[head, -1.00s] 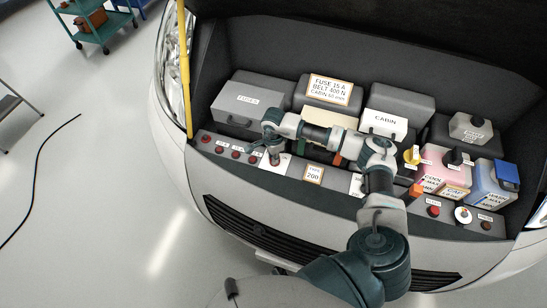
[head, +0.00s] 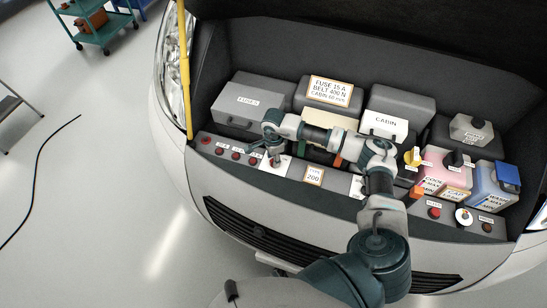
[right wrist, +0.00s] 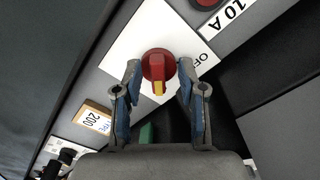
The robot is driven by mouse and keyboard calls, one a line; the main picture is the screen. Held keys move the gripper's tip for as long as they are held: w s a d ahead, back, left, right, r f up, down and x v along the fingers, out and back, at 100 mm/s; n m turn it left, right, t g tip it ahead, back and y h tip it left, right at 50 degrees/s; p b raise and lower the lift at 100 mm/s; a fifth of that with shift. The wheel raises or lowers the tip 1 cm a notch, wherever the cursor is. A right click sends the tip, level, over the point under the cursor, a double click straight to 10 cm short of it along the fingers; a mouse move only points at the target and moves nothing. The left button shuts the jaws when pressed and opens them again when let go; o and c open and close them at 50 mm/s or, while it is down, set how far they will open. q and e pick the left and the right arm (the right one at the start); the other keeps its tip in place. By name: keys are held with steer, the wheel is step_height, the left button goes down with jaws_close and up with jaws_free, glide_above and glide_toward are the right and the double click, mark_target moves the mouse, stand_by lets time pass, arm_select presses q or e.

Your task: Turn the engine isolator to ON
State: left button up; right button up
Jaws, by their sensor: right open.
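The engine isolator is a round red knob (right wrist: 158,66) with a raised grip and a yellow tip, on a white plate (right wrist: 122,45) in the right wrist view. The yellow tip points down in that picture, toward my palm. A partly visible OFF label (right wrist: 201,60) is at the upper right of the knob. My right gripper (right wrist: 159,82) is open, with one finger on each side of the knob; contact cannot be told. In the head view my right gripper (head: 274,160) is over the white plate (head: 284,167) and hides most of the knob. My left gripper is out of view.
Red buttons (head: 235,155) run along the panel left of the plate. A TYPE 200 card (head: 313,175) is to its right. A yellow prop rod (head: 185,70) stands at left.

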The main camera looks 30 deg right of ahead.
step_height(320, 180, up, 12)
stand_by(0.4)
steer(key=shift+f, duration=0.15)
stand_by(0.3)
